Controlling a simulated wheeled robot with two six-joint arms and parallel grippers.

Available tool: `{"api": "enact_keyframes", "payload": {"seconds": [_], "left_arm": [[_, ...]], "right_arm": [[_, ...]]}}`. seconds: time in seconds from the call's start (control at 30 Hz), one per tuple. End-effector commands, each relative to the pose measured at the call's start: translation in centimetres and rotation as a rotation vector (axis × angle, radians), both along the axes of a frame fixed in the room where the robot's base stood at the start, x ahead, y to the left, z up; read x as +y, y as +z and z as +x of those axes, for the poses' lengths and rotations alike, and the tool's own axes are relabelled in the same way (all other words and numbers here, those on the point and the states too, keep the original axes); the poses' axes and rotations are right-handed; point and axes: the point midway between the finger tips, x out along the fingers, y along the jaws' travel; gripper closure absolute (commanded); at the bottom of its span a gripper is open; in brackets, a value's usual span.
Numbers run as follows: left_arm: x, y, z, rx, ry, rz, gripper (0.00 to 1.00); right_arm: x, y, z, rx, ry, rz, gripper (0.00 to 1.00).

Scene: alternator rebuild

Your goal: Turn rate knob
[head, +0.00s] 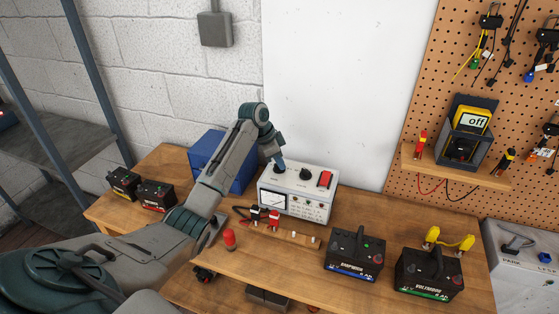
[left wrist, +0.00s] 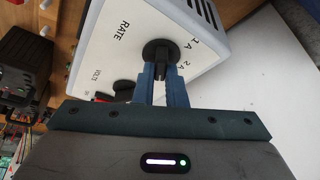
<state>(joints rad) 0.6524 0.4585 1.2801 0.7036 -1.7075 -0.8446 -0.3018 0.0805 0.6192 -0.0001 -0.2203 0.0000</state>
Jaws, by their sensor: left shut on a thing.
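The charger (head: 310,205) is a white box with a meter on its front and knobs and a red switch on its sloped top. My left gripper (head: 280,168) reaches down to the left knob on that top and hides it in the head view. In the left wrist view the black round rate knob (left wrist: 158,52) sits by the printed word RATE, with 1 A and 2 A marks on its other side. The blue fingers of my left gripper (left wrist: 163,80) are shut on its raised bar. My right gripper is not in view.
A second black knob (head: 305,174) and a red switch (head: 325,179) are close to the right of my left gripper. A blue box (head: 216,160) stands behind my left forearm. Batteries (head: 354,254) stand on the bench at the right front. Red and black clamps (head: 273,219) lie before the charger.

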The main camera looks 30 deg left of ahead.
Motion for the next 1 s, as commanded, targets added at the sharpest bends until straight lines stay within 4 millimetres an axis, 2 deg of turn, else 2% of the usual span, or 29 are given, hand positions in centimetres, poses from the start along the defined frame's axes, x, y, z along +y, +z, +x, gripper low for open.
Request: {"api": "enact_keyframes", "payload": {"seconds": [0.27,0.6,1.0], "left_arm": [[0.0,0.5,0.0,0.0,0.139,0.001,1.0],[0.0,0.5,0.0,-0.001,0.447,0.001,1.0],[0.1,0.2,0.1,-0.004,0.797,0.0,1.0]], "right_arm": [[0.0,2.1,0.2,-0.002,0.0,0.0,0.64],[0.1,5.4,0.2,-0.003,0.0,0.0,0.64],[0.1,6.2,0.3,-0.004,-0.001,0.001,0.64]]}}
